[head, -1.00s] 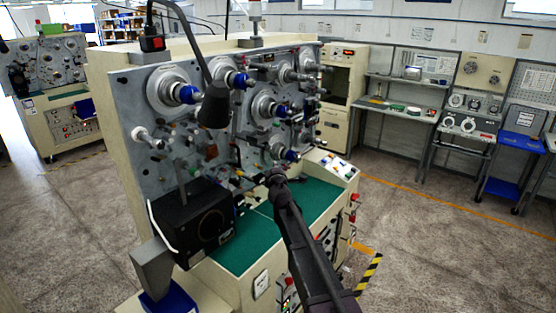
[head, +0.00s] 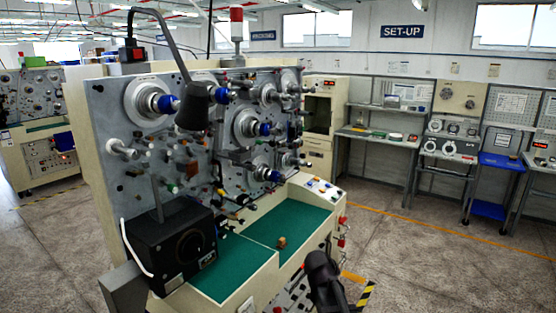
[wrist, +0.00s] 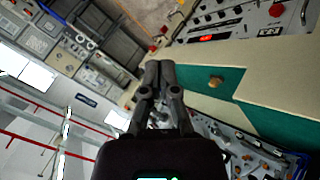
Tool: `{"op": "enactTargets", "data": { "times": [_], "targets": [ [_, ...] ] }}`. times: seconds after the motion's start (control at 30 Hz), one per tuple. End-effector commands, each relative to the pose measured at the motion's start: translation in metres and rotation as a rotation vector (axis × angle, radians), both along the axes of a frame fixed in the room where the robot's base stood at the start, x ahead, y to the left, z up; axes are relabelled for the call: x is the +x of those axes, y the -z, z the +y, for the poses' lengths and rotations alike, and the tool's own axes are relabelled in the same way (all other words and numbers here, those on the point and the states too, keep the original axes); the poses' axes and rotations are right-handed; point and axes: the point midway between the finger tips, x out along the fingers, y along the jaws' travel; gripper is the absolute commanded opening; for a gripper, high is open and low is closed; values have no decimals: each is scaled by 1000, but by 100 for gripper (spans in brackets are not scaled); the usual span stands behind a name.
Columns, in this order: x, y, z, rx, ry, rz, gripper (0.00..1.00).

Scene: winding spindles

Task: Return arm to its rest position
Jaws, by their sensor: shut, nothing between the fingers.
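My gripper (wrist: 160,72) shows in the wrist view with its two dark fingers together and nothing between them. It is clear of the machine, with the green work surface beyond it to the right. In the head view, my dark arm comes up from the bottom edge, right of the winding machine's front. I cannot make out the fingers there. The winding machine (head: 105,110) has a grey upright panel with several spindles and blue-tipped hubs.
A small brown piece (head: 281,242) lies on the green work surface (head: 240,262); it also shows in the wrist view (wrist: 215,82). A black box (head: 172,246) stands at the surface's left end. Workbenches (head: 375,138) line the back right, with open floor before them.

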Motion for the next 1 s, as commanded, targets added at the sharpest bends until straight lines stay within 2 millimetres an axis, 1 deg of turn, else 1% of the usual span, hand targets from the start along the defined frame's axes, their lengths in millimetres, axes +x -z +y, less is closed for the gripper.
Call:
{"op": "enactTargets", "data": {
  "times": [0.03,0.07,0.1,0.17,0.2,0.3,0.4,0.5,0.6,0.67,1.0],
  "targets": [
    [-25,24,-6,54,41,51,0],
    [-37,34,-8,89,66,84,0],
    [-53,46,-9,135,97,128,0],
    [-78,64,-9,206,137,196,0],
    [-94,74,-9,251,163,242,0],
    [-131,96,-3,359,211,350,0],
    [-161,110,3,447,242,441,0],
    [-181,117,9,508,258,505,0],
    [-191,119,13,544,265,541,0],
    [-194,119,14,553,267,551,0],
    [-194,118,14,555,267,554,0]
  ]
}}
